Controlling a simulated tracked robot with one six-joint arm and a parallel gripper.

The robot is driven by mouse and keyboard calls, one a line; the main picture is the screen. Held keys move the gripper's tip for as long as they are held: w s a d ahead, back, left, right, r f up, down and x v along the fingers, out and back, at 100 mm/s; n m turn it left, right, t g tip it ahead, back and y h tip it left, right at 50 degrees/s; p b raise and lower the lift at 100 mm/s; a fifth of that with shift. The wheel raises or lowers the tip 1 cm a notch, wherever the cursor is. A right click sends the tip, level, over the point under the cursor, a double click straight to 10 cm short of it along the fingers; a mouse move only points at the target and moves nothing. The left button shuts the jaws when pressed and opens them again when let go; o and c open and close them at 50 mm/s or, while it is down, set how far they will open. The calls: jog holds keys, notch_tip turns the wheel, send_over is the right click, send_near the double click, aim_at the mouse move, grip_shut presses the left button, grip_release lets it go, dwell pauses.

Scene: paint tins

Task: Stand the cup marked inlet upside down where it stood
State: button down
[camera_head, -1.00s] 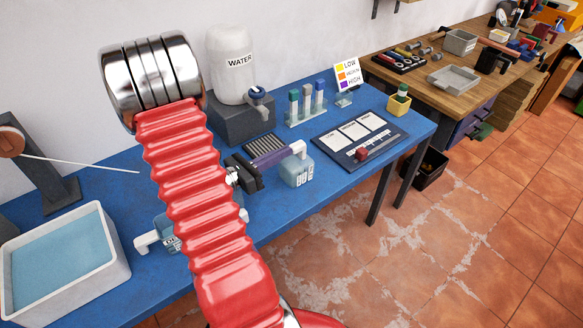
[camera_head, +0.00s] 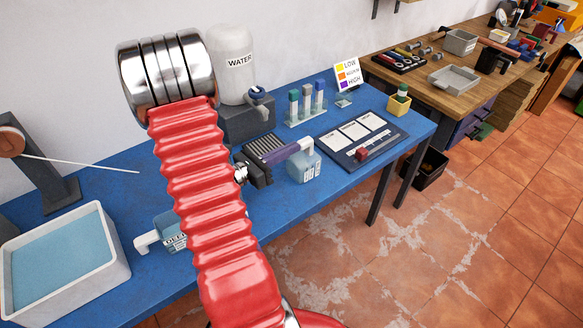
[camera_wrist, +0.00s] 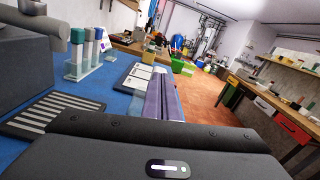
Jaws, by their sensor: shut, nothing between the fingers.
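A translucent pale-blue cup (camera_head: 304,168) stands on the blue bench in the head view, with a white part at its top and a small label too blurred to read. A second blue cup (camera_head: 168,222) with a white handle is partly hidden behind my arm; its label seems to begin "DEPO". I cannot read "inlet" on either. My gripper (camera_head: 296,148) is shut and empty, its purple fingers pointing right with their tips against or just over the first cup's white top. In the wrist view my fingers (camera_wrist: 164,97) lie together, and neither cup shows clearly.
A white water tank (camera_head: 232,70) on a dark block stands behind my gripper. A rack of tubes (camera_head: 306,108) and a dark board with white cards (camera_head: 360,137) lie right. A tub of blue liquid (camera_head: 62,262) is front left. A slatted dark plate (camera_wrist: 52,115) lies left of my fingers.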

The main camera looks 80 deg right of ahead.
aim_at(310, 139)
jog(key=shift+s+d, duration=0.2)
jog(key=shift+s+d, duration=0.45)
jog(key=shift+d, duration=0.1)
jog(key=shift+s+d, duration=0.25)
jog(key=shift+s+d, duration=0.25)
jog(key=shift+s+d, duration=0.2)
jog(key=shift+d, duration=0.05)
jog(key=shift+s+d, duration=0.25)
jog(key=shift+d, duration=0.05)
jog(key=shift+s+d, duration=0.25)
jog(key=shift+s+d, duration=0.2)
jog(key=shift+d, duration=0.05)
jog(key=shift+s+d, duration=0.25)
